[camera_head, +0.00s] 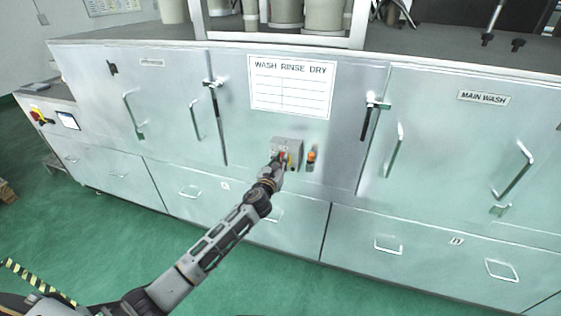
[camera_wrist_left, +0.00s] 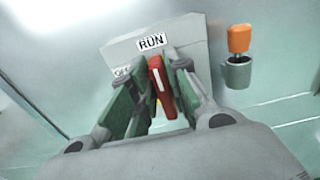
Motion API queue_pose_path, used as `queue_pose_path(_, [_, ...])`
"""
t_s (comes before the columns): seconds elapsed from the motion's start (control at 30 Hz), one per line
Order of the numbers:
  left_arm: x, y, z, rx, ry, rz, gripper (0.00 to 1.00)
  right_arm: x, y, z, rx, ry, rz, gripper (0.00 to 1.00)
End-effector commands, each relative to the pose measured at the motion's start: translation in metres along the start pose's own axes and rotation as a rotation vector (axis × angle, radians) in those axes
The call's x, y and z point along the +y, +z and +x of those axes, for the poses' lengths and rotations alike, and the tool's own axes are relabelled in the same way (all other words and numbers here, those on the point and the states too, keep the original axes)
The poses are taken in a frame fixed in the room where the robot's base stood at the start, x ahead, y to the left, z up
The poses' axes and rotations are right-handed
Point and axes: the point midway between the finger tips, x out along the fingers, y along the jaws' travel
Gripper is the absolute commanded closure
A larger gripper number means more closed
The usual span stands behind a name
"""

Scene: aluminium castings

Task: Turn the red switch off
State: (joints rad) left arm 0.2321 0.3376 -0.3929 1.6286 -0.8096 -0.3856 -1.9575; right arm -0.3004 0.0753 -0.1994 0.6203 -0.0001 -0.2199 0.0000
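The red switch (camera_wrist_left: 161,88) shows in the left wrist view as a red lever with a white mark, tilted slightly, its top near the RUN label (camera_wrist_left: 151,41). It sits on a grey switch box (camera_head: 288,147) on the machine front, in the middle of the head view. An OFF label (camera_wrist_left: 122,71), partly covered, is to its left. My left gripper (camera_head: 282,160) is at the box, its fingers on either side of the red lever. Whether both fingers press on it I cannot tell. My right gripper is not in view.
An orange-topped knob in a grey holder (camera_wrist_left: 238,55) is just right of the box. Door handles (camera_head: 194,119) stick out on both sides. A WASH RINSE DRY sign (camera_head: 291,87) is above. Green floor is clear in front.

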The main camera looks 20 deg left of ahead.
Motion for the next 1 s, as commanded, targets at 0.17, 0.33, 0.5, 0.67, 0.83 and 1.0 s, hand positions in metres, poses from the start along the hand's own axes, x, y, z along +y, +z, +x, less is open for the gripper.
queue_pose_path(0.17, [0.0001,-0.0001,-0.0001,0.000,0.000,0.000,1.00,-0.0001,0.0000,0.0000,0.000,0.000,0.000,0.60])
queue_pose_path(0.33, [0.0001,-0.0002,-0.0002,0.000,0.000,-0.003,1.00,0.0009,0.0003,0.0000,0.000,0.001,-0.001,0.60])
queue_pose_path(0.5, [0.0007,-0.0003,-0.0002,0.000,0.000,-0.027,1.00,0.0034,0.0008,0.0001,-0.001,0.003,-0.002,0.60])
queue_pose_path(0.67, [0.0020,-0.0003,-0.0002,0.000,0.000,-0.078,1.00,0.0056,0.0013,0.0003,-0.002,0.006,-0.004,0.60])
queue_pose_path(0.83, [0.0041,-0.0006,-0.0001,0.000,0.001,-0.172,1.00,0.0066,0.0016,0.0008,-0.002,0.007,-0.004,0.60])
queue_pose_path(1.0, [0.0064,-0.0014,-0.0002,0.000,0.000,-0.295,1.00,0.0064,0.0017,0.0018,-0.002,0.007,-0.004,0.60])
